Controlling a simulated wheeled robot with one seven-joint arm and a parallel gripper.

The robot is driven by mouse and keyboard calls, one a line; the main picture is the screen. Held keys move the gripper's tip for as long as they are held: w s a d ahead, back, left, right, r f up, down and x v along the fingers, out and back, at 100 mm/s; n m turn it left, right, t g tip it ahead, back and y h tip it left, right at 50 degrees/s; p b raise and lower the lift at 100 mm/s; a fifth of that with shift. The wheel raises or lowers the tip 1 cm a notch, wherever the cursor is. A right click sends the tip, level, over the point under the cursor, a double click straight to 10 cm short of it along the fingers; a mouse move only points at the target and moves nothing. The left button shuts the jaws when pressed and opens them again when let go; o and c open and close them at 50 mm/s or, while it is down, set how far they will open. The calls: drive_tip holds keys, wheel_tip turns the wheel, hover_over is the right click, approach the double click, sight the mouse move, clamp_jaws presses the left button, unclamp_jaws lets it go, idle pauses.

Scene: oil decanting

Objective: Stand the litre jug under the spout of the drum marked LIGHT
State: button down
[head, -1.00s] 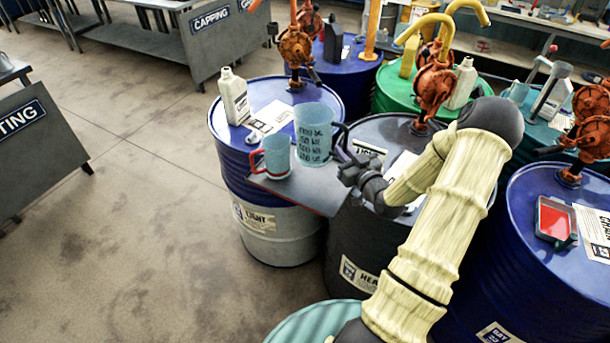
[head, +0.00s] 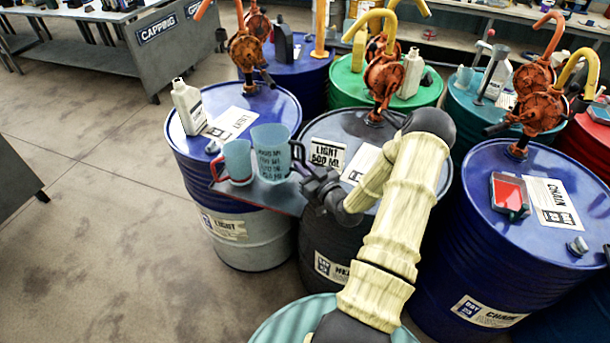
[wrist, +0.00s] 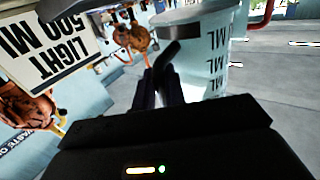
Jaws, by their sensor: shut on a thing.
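The litre jug (head: 268,160) is a translucent blue measuring jug with dark print and a dark handle. My gripper (head: 314,182) is at its handle side, shut on the handle. The jug also shows in the wrist view (wrist: 205,55), beside my dark fingers (wrist: 163,88). It looks upright, over or on a grey shelf (head: 283,201); I cannot tell whether it touches. The LIGHT drum (head: 250,250) is blue above and pale below, at the left.
A red-handled blue mug (head: 237,160) stands close left of the jug. A white bottle (head: 189,108) stands on the LIGHT drum. The CHAIN drum (head: 480,245) is right. Floor at left is open.

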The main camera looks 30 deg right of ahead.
drive_tip(key=shift+f+p, duration=0.45)
drive_tip(key=shift+f, duration=1.6)
drive_tip(key=shift+f, duration=0.1)
drive_tip(key=c, duration=1.5)
unclamp_jaws()
drive_tip(key=shift+o, duration=0.2)
drive_tip(key=shift+s, duration=0.2)
drive_tip(key=s+b, duration=0.4)
drive_tip(key=s, duration=0.7)
drive_tip(key=shift+s+d, duration=0.3)
drive_tip(key=shift+d, duration=0.05)
